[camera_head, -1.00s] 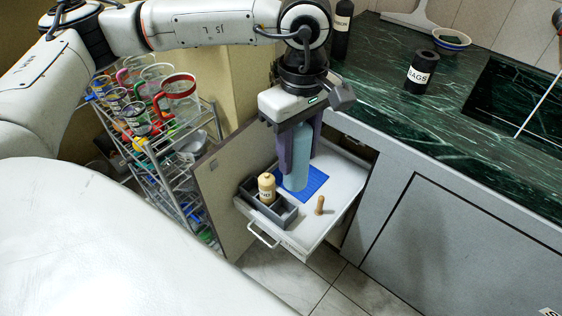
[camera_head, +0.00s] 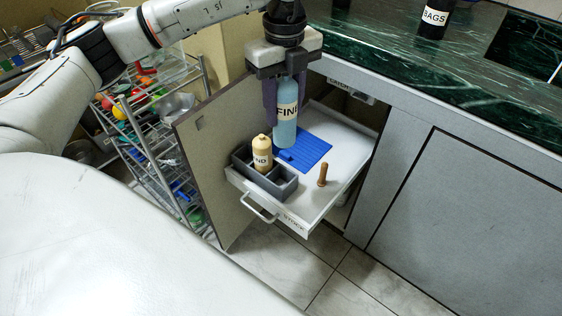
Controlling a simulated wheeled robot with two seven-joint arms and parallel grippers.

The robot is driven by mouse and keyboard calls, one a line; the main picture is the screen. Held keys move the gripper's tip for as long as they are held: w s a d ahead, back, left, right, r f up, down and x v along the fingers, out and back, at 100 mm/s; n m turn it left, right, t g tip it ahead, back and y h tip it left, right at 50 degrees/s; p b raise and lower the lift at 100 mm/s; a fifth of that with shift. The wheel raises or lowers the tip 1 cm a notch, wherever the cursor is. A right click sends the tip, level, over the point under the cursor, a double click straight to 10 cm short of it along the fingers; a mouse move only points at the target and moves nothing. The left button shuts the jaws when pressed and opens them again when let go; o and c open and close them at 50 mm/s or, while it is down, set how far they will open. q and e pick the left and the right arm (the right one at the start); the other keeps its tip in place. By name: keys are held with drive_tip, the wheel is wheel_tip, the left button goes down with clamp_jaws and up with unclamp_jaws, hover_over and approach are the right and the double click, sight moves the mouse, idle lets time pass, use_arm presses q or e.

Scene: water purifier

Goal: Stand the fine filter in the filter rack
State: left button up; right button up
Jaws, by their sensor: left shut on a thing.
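The fine filter (camera_head: 286,130) is a light blue bottle-shaped cylinder with a white "FINE" label. My left gripper (camera_head: 285,112) is shut on it, one purple finger on each side, and holds it upright. Its base appears above the far left part of the blue mat, behind the rack. The filter rack (camera_head: 284,192) is a dark grey box with compartments at the drawer's left front. A cream bottle (camera_head: 262,150) with a partly visible label ending "ND" stands in its middle. The compartments beside the bottle look empty. My right gripper is not in view.
The pulled-out white drawer (camera_head: 312,206) also holds a blue ribbed mat (camera_head: 312,152) and an upright brown peg (camera_head: 322,174). An open cabinet door (camera_head: 212,160) stands left of the drawer. A black "BAGS" canister (camera_head: 434,20) stands on the green counter (camera_head: 400,45).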

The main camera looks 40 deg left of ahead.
use_arm(q)
drive_tip(key=n, duration=0.1)
drive_tip(key=f+n+b, duration=0.1)
drive_tip(key=n, duration=0.1)
drive_tip(key=a+f+n, duration=0.1)
drive_tip(key=n, duration=0.1)
drive_tip(key=shift+w+a, duration=0.1)
drive_tip(key=shift+w, duration=0.1)
drive_tip(key=shift+f+n+b, duration=0.25)
drive_tip(key=shift+n+b, duration=0.05)
wheel_tip(320, 180, down, 18)
drive_tip(key=b, duration=0.6)
drive_tip(key=shift+r, duration=0.15)
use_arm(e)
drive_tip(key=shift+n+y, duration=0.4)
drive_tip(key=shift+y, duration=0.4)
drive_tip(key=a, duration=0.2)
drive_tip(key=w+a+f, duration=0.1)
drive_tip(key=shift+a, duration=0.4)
use_arm(q)
drive_tip(key=o, duration=1.2)
drive_tip(key=shift+c, duration=0.2)
